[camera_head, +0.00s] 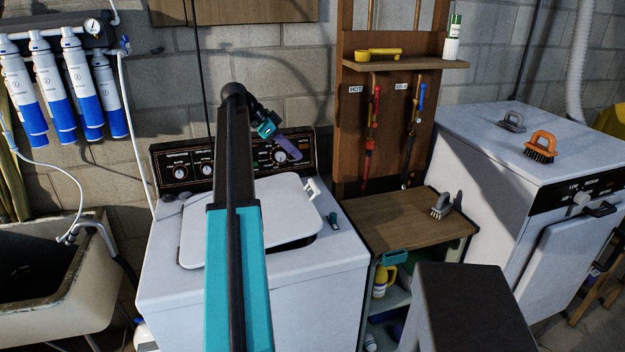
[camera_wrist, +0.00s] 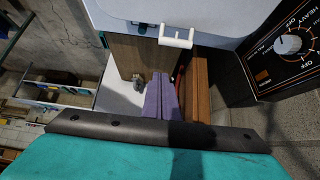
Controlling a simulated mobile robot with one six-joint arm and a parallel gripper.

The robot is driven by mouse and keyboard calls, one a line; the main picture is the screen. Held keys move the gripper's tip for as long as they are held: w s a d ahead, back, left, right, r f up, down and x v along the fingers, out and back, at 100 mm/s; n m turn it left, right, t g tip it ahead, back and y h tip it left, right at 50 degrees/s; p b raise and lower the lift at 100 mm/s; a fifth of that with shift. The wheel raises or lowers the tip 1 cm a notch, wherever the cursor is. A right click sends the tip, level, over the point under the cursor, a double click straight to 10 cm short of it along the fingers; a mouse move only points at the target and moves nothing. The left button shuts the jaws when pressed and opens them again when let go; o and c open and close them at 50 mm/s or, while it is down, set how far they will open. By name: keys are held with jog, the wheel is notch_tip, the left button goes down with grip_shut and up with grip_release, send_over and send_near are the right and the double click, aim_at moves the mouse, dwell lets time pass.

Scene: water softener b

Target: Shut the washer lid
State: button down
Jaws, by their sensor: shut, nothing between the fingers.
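The white washer (camera_head: 300,270) stands in the middle of the head view, its dark control panel at the back. Its white lid (camera_head: 285,215) lies at a low tilt over the top opening. A dark gap shows under the lid's right front corner, so it looks slightly raised. A white handle (camera_head: 312,189) sits on the lid's right edge; it also shows in the wrist view (camera_wrist: 176,36). My gripper (camera_head: 294,152) is shut and empty, above the back of the washer near the panel. Its purple fingers (camera_wrist: 159,82) are together, apart from the handle. My arm hides part of the lid.
A wooden-topped cabinet (camera_head: 400,215) with a brush stands right of the washer. A white dryer (camera_head: 530,140) is further right, a sink (camera_head: 75,285) at left. A shelf (camera_head: 405,65) and the control panel (camera_head: 180,165) stand behind. A small clip-like item lies at the washer's right edge.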

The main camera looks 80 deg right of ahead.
jog(key=shift+w+f, duration=0.15)
jog(key=shift+w, duration=0.05)
jog(key=p, duration=0.4)
send_over(310, 198)
notch_tip(310, 198, down, 7)
jog(key=shift+s+d+f+p, duration=0.1)
jog(key=shift+d+f+p, duration=0.1)
jog(key=shift+f, duration=0.5)
jog(key=shift+w+d+f+p, duration=0.1)
jog(key=shift+d+f+p, duration=0.1)
jog(key=shift+f, duration=0.55)
jog(key=shift+s+d+f+p, duration=0.1)
jog(key=shift+f+p, duration=0.1)
jog(key=shift+f, duration=0.5)
jog(key=shift+f, duration=0.15)
